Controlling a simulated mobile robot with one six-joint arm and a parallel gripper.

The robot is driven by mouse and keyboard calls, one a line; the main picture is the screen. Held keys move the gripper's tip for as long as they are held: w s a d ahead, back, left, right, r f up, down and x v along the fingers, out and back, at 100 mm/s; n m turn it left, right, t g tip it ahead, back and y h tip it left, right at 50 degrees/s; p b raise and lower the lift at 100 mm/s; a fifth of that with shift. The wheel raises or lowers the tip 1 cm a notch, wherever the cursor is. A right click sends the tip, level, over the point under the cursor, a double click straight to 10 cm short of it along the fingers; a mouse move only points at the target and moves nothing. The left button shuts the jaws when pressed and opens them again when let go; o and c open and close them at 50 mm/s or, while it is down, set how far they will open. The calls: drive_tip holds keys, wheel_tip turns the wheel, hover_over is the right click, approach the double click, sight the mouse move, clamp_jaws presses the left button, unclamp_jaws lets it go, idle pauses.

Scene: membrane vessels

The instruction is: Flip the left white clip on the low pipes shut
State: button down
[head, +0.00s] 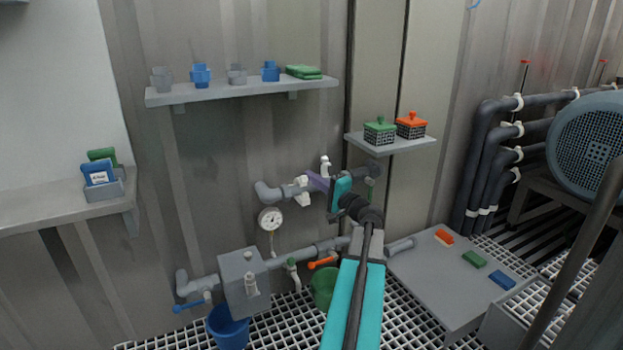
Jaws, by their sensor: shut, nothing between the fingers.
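The low grey pipe (270,193) runs along the wall with white clip parts on it. The left white clip (303,197) sits around the pipe just left of my gripper; whether its flap is open or shut is too small to tell. Another white piece (325,167) stands upright above the pipe, slightly further right. My gripper (312,178) has purple fingers, shut and empty, pointing left at the pipe beside the left clip. I cannot tell whether they touch it. My wrist and fingers hide part of the pipe.
A round gauge (270,218) hangs below the pipe. A lower pipe (300,254) carries a grey box (244,283) and an orange-handled valve (322,263). Blue (228,328) and green (324,288) buckets stand below. Shelves (240,90) project above.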

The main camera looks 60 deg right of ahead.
drive_tip(key=p+v, duration=0.4)
drive_tip(key=v, duration=0.9)
drive_tip(key=shift+s+a, duration=0.15)
drive_tip(key=shift+s, duration=0.2)
drive_tip(key=shift+r, duration=0.1)
